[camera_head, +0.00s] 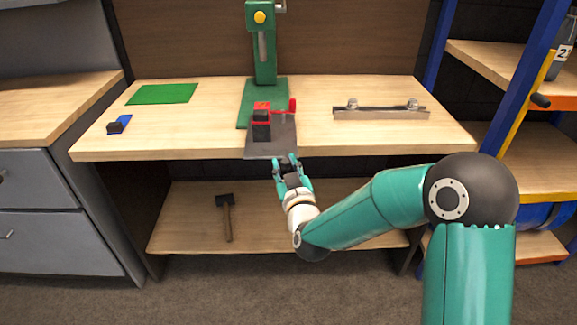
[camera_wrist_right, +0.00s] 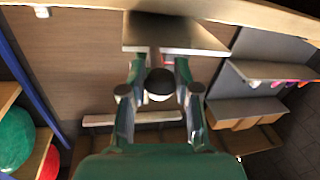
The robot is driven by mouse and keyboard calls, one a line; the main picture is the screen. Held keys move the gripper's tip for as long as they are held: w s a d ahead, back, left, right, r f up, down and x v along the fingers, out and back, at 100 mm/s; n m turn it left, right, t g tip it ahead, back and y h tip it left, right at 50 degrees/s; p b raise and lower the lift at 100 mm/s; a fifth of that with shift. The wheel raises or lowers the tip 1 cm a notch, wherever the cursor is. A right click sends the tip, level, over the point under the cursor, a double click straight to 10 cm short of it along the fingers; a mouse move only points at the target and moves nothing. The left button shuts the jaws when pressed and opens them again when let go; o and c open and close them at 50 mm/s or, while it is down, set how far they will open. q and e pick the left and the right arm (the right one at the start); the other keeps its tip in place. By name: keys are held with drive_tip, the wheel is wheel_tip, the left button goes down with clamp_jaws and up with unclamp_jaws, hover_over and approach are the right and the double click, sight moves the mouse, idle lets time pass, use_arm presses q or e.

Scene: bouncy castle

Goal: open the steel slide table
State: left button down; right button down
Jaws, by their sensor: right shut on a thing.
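The steel slide table (camera_head: 271,140) is a dark grey plate on the workbench, in front of the green base of a green column machine. Its front end reaches out over the bench's front edge. A red clamp with a dark block (camera_head: 262,124) sits on it. My right gripper (camera_head: 286,161) is at its front edge, shut on it. In the right wrist view, the plate (camera_wrist_right: 175,34) is seen at the top, with the fingertips (camera_wrist_right: 160,60) at its near edge. The exact grip point is partly hidden by the fingers. My left gripper is not in view.
The workbench (camera_head: 200,140) also carries a green mat (camera_head: 162,94), a small blue-and-black object (camera_head: 119,124) and a steel bar with two knobs (camera_head: 381,112). A hammer (camera_head: 226,215) lies on the lower shelf. Blue-framed shelving (camera_head: 492,65) stands right, grey drawers (camera_head: 40,180) left.

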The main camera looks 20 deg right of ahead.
drive_tip(key=shift+s+a, duration=0.15)
drive_tip(key=shift+s, duration=0.05)
drive_tip(key=c, duration=0.8)
unclamp_jaws()
drive_tip(key=s, duration=0.3)
drive_tip(key=s+a, duration=0.1)
drive_tip(key=s, duration=0.3)
drive_tip(key=shift+s+a, duration=0.15)
drive_tip(key=shift+a, duration=0.05)
